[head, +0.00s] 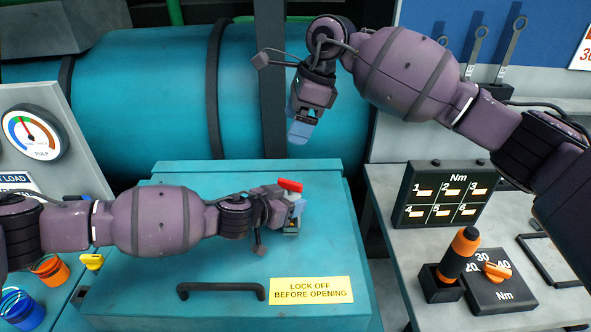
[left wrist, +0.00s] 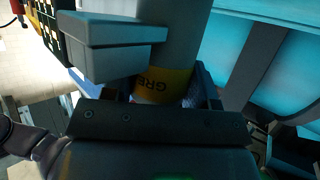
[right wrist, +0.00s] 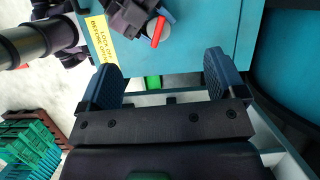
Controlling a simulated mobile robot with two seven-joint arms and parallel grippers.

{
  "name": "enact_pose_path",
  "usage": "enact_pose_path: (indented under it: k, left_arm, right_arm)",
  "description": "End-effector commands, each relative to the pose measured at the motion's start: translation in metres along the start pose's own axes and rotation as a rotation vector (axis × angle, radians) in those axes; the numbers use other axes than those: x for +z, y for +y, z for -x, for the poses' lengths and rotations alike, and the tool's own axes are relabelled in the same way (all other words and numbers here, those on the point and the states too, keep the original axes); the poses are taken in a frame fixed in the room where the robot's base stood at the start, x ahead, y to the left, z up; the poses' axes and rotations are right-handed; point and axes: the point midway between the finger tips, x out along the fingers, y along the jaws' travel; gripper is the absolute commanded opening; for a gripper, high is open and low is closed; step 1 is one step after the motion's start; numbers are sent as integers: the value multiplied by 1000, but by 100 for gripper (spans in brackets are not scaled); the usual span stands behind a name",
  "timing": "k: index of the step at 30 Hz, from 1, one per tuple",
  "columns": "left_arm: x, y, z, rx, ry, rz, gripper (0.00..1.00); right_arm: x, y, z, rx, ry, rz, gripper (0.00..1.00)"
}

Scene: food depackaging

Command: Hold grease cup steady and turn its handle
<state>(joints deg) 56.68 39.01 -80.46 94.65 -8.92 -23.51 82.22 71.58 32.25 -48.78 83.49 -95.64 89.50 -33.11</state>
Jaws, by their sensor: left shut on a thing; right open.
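The grease cup is a grey cylinder with a yellow band (left wrist: 163,84), partly lettered, in the left wrist view. Its red handle (head: 290,185) shows on top in the head view, above the teal cabinet. My left gripper (head: 292,216) is shut around the cup's body, which it mostly hides in the head view. My right gripper (head: 300,130) is open and empty, above and behind the cup, apart from it. In the right wrist view the red handle (right wrist: 158,31) lies beyond the open fingers (right wrist: 163,78), near the top edge.
The teal cabinet (head: 130,275) has a black pull handle (head: 221,291) and a yellow warning label (head: 311,290). A large teal drum (head: 150,100) stands behind. At right are a numbered black box (head: 440,194) and an orange-handled tool (head: 459,256). Coloured knobs (head: 50,270) sit at left.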

Motion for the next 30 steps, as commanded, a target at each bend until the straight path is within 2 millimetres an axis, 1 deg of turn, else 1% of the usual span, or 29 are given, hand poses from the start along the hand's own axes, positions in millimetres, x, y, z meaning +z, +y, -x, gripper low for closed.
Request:
enact_pose_path:
  k: [1,3,6,10,16,21,24,30]
  left_arm:
    - [0,0,0,0,1,0,17]
    - [-1,0,0,0,1,0,17]
    - [0,0,0,-1,1,0,17]
    - [0,0,0,-1,1,0,17]
    - [0,0,0,0,1,0,17]
    - [0,0,0,0,1,0,17]
    - [0,0,0,0,1,0,17]
    - [0,0,0,0,1,0,17]
  right_arm:
    - [10,-5,-2,20,25,12,89]
    - [16,-11,-8,59,56,62,89]
    - [19,-18,-14,118,90,160,89]
    - [18,-25,-20,188,111,292,89]
    - [8,-33,-26,288,102,490,89]
    - [-8,-38,-32,363,57,654,89]
    - [-15,-39,-31,390,20,753,89]
    - [-17,-37,-29,418,-39,930,89]
